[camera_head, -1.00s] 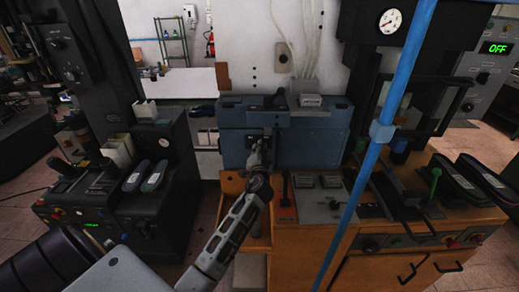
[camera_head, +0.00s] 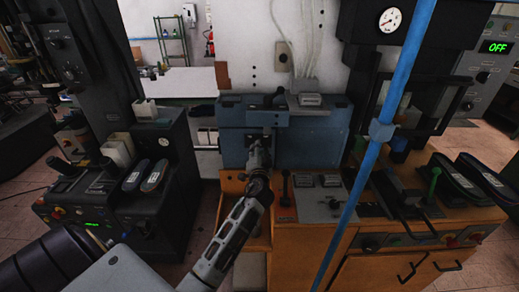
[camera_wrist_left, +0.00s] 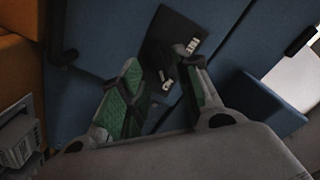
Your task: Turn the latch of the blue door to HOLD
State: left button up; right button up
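The blue door (camera_head: 310,148) is on the blue housing in the middle of the head view and fills much of the left wrist view (camera_wrist_left: 95,35). A black latch plate (camera_wrist_left: 190,27) with white lettering is on it. A dark latch handle (camera_wrist_left: 158,58) lies on the plate, partly hidden by the fingers; its exact setting is hard to tell. My left gripper (camera_wrist_left: 163,80) is open, with its green-padded fingers apart on either side of the handle, close to the door. I cannot tell if they touch it. It also shows in the head view (camera_head: 261,148). My right gripper is not in view.
A blue pole (camera_head: 375,150) stands right of the door. Below the door is an orange bench (camera_head: 285,238) with a lever (camera_head: 285,185) and a control panel. A dark machine (camera_head: 150,190) with shoe forms stands to the left.

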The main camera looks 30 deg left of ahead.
pick_arm(q)
jog(key=v, duration=1)
dwell(1.1)
jog(key=s+f+n+g+h, duration=0.35)
jog(key=s+f+g, duration=0.25)
jog(key=s+f, duration=0.4)
jog(key=s+d+f+m+g+h, duration=0.1)
jog(key=s+d+f+g+h, duration=0.2)
jog(key=s+d, duration=0.3)
jog(key=s+d+f+m+g+h, duration=0.25)
jog(key=s+d+f, duration=0.2)
jog(key=s, duration=0.25)
jog(key=s+f+g, duration=0.2)
jog(key=s+f, duration=0.1)
jog(key=f, duration=3)
jog(key=s+a+f, duration=0.2)
jog(key=s+f, duration=0.7)
jog(key=s, duration=0.2)
jog(key=s+a+f, duration=0.1)
jog(key=s+f, duration=0.9)
jog(key=s, duration=0.1)
jog(key=shift+s+a+f+g+h, duration=0.15)
jog(key=shift+s+a+g+h, duration=0.05)
jog(key=shift+a+g+h, duration=0.15)
